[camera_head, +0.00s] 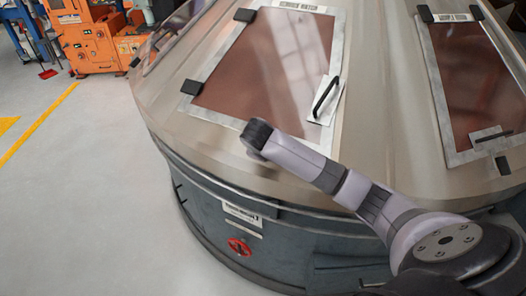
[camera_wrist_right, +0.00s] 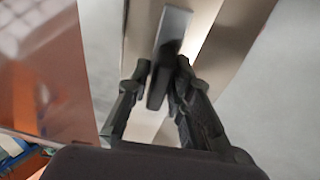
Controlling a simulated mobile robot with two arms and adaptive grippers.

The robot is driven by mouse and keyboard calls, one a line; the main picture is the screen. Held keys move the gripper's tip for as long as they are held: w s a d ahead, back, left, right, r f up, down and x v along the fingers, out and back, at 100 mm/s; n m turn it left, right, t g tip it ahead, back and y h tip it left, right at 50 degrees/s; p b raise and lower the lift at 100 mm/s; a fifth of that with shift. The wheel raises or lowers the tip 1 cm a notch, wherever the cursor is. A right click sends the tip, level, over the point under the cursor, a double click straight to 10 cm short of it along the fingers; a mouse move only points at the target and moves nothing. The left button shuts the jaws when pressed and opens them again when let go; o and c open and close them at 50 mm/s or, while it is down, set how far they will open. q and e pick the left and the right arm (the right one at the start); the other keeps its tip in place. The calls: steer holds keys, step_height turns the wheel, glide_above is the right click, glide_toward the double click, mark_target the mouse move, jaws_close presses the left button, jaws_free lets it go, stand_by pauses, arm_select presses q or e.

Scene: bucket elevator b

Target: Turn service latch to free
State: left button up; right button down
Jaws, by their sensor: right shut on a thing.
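My right gripper (camera_wrist_right: 162,75) is in the right wrist view, its two dark fingers closed around a narrow dark lever (camera_wrist_right: 173,24) with a lighter grey flat face. The lever stands over a beige metal strip; it looks like the service latch, but no label on it shows. In the head view my right arm reaches in from the lower right, and its wrist end is over the casing below the front hatch (camera_head: 232,107). The fingers and the lever are hidden there. My left gripper is in neither view.
The beige casing (camera_head: 393,110) carries a second hatch (camera_head: 443,100) at the right. The front hatch has a black handle (camera_head: 326,97). An orange machine (camera_head: 92,40) stands at the back left; the floor between is clear.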

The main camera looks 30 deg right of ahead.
stand_by(0.3)
steer(key=c, duration=1.6)
jaws_free()
steer(key=v, duration=1.2)
